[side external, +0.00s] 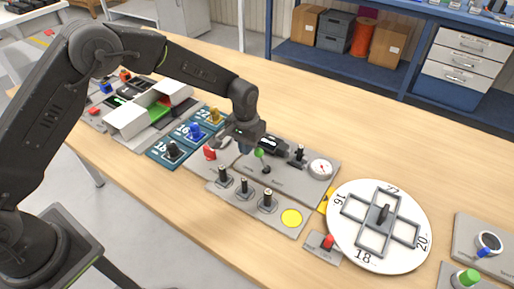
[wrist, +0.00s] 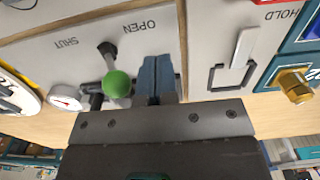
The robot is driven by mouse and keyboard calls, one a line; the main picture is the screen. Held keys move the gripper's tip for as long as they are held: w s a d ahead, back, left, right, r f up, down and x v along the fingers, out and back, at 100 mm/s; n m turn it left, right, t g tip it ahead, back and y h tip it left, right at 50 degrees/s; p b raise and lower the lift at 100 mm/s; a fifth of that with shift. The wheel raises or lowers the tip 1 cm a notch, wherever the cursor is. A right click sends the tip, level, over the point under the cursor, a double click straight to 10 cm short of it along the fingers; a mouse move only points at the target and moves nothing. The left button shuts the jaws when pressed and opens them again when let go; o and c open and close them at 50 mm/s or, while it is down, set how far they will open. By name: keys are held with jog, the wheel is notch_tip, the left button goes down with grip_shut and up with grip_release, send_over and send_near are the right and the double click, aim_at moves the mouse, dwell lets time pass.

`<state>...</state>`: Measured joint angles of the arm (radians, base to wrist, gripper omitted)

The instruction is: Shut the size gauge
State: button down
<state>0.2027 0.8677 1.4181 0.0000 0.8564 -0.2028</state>
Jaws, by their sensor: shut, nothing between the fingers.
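The size gauge is a grey panel (side external: 288,184) with a round white dial (side external: 320,168) and a lever topped by a green ball (side external: 259,153). In the wrist view the green ball (wrist: 117,84) stands up from a dark pivot between the words OPEN and SHUT. The dial (wrist: 66,98) shows at the left there. My gripper (side external: 244,149) is shut and empty at the panel's left end. In the wrist view its blue fingertips (wrist: 157,72) are close beside the ball, on the OPEN side. I cannot tell whether they touch it.
A HOLD panel (wrist: 215,60) with a pale lever lies beside the gauge. A tray of black posts (side external: 244,187) is in front. A white numbered disc (side external: 345,240) lies to the right, and blue numbered plates (side external: 170,155) to the left. The table behind the gauge is clear.

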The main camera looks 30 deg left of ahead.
aim_at(259, 149)
jog(key=shift+d, duration=2.7)
jog(key=shift+a, duration=0.15)
jog(key=shift+a, duration=0.5)
jog(key=shift+r, duration=0.1)
notch_tip(259, 149, up, 6)
jog(key=shift+r, duration=0.4)
